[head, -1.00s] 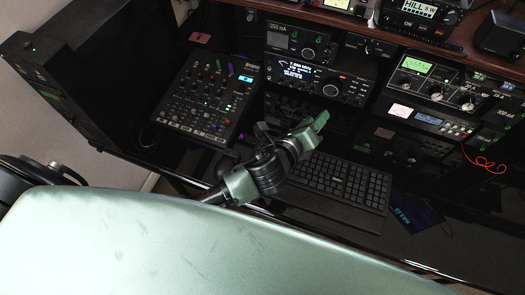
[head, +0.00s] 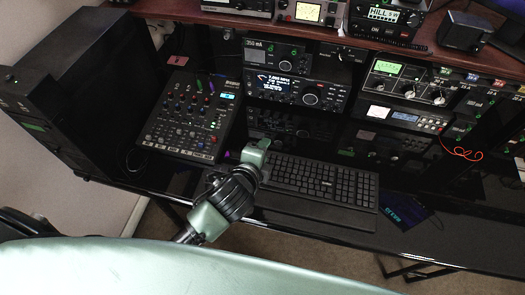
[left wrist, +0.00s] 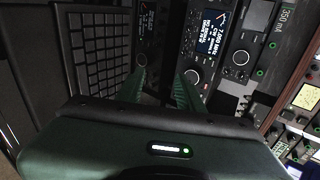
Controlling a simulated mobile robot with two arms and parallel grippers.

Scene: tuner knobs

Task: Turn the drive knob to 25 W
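I cannot pick out which knob is the drive knob, as the panel labels are too small. A radio with a lit display (head: 296,88) has a large knob (head: 310,99) at its right. Above it is a box labelled 350 mA (head: 270,52). A display at the top right (head: 396,15) reads "HILL 5 W". My left gripper (head: 268,150) is in front of the radio stack, beside the keyboard. In the left wrist view its two green fingers (left wrist: 160,82) are apart with nothing between them, facing the radio's display (left wrist: 213,35). My right gripper is not in view.
A mixer (head: 188,117) stands left of the radios. A black keyboard (head: 322,184) lies on the dark desk below my left gripper. An analog-meter unit (head: 410,82) and a red cable (head: 462,151) are at the right. A black tower (head: 75,85) stands at the left.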

